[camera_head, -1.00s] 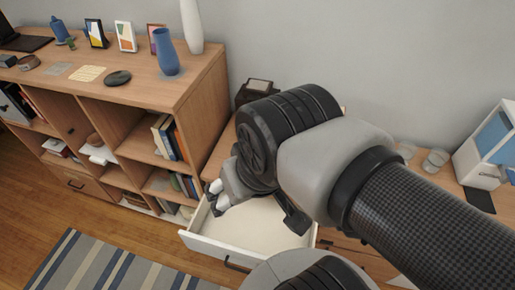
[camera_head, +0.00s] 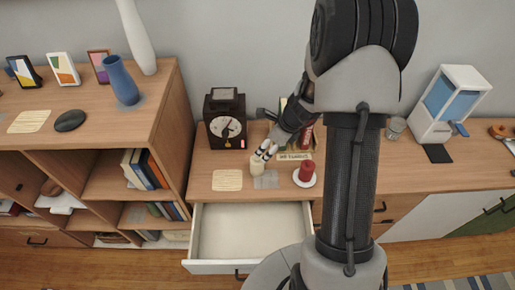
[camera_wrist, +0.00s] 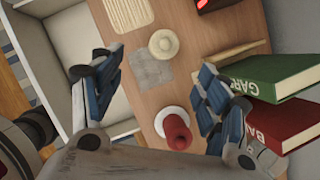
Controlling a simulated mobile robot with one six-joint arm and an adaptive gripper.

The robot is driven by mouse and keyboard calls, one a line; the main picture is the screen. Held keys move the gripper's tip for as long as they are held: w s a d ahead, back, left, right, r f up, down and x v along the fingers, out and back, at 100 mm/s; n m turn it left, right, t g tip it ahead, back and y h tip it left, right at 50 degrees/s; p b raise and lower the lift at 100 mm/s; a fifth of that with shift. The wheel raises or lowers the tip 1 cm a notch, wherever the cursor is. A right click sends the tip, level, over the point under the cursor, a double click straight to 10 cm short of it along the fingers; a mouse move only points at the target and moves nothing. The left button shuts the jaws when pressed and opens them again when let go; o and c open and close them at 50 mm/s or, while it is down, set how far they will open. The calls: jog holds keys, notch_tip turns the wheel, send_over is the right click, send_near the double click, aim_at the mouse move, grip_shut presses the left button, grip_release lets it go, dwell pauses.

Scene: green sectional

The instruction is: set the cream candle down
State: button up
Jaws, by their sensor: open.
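The cream candle (camera_head: 257,168) stands upright on the wooden cabinet top, at the back edge of a grey square mat (camera_head: 266,182). In the wrist view the candle (camera_wrist: 163,44) shows from above as a pale round, beside or slightly over the edge of the mat (camera_wrist: 150,72); I cannot tell which. My gripper (camera_head: 266,152) is just above and behind the candle in the head view. In the wrist view my gripper (camera_wrist: 161,62) has its fingers wide apart, with a clear gap to the candle. Nothing is held.
A red candle (camera_head: 307,171) stands on a white saucer (camera_head: 298,183) to the right. A woven coaster (camera_head: 227,180) lies left, a dark clock (camera_head: 225,122) behind it. Books (camera_wrist: 280,78) stand close to my right finger. An open drawer (camera_head: 250,232) juts out below the top.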

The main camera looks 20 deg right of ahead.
aim_at(259, 161)
jog(key=shift+m, duration=0.3)
jog(key=b+x, duration=0.1)
jog(key=x, duration=0.3)
jog(key=b+x, duration=0.2)
jog(key=x, duration=0.2)
jog(key=d+b+x, duration=0.1)
jog(key=x, duration=0.4)
jog(key=shift+s+f+b, duration=0.2)
jog(key=shift+s+b, duration=0.05)
jog(key=shift+b, duration=0.15)
jog(key=x, duration=0.1)
jog(key=b+x, duration=0.1)
jog(key=x, duration=0.1)
jog(key=b+x, duration=0.1)
jog(key=x, duration=0.1)
jog(key=shift+s+d+f, duration=0.1)
jog(key=shift+d+f, duration=0.15)
jog(key=shift+d, duration=0.05)
jog(key=shift+r, duration=0.1)
jog(key=shift+c, duration=0.5)
jog(key=c, duration=1.4)
jog(key=shift+o, duration=0.2)
jog(key=shift+r, duration=0.15)
